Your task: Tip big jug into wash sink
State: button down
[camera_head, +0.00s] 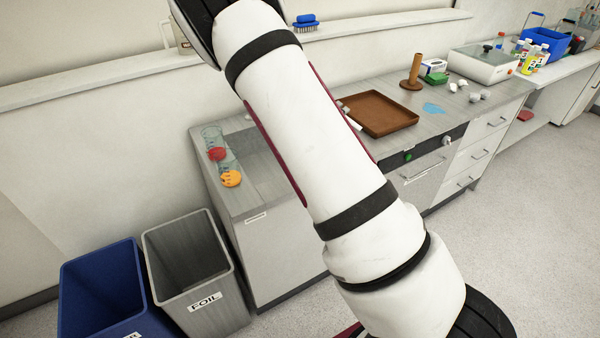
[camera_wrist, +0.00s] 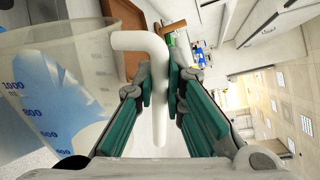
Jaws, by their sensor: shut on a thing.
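The big jug (camera_wrist: 75,60) fills the left of the wrist view. It is clear, with blue graduation marks such as 1000, 800 and 600, and a light blue area shows low on its side. Its white handle (camera_wrist: 157,130) stands between the green fingers of my gripper (camera_wrist: 161,88), which is shut on it. The jug looks sideways in this view; its true tilt and any contents I cannot tell. In the head view my arm crosses the middle, and neither the gripper nor the jug shows. I cannot make out a wash sink in either view.
A brown tray (camera_head: 378,116) lies on the bench behind my arm. Clear beakers with a red ball (camera_head: 217,154) and an orange ball (camera_head: 231,179) are at the bench's left end. A grey FOIL bin (camera_head: 208,312) and a blue bin (camera_head: 101,290) stand on the floor at left.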

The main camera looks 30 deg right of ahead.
jog(key=shift+w+a+b, duration=0.1)
jog(key=shift+w+b, duration=0.1)
jog(key=shift+b, duration=0.1)
jog(key=shift+n+g, duration=0.3)
jog(key=shift+n, duration=0.6)
jog(key=shift+w+a+f+b, duration=0.3)
jog(key=shift+w, duration=0.25)
jog(key=shift+w+a+f+b, duration=0.3)
jog(key=shift+w, duration=0.2)
jog(key=shift+w+a+f+b, duration=0.3)
jog(key=shift+w, duration=0.25)
dwell(0.8)
jog(key=shift+w+a+f+n, duration=0.15)
jog(key=shift+w+a+n, duration=0.15)
jog(key=shift+w+n, duration=0.15)
dwell(1.0)
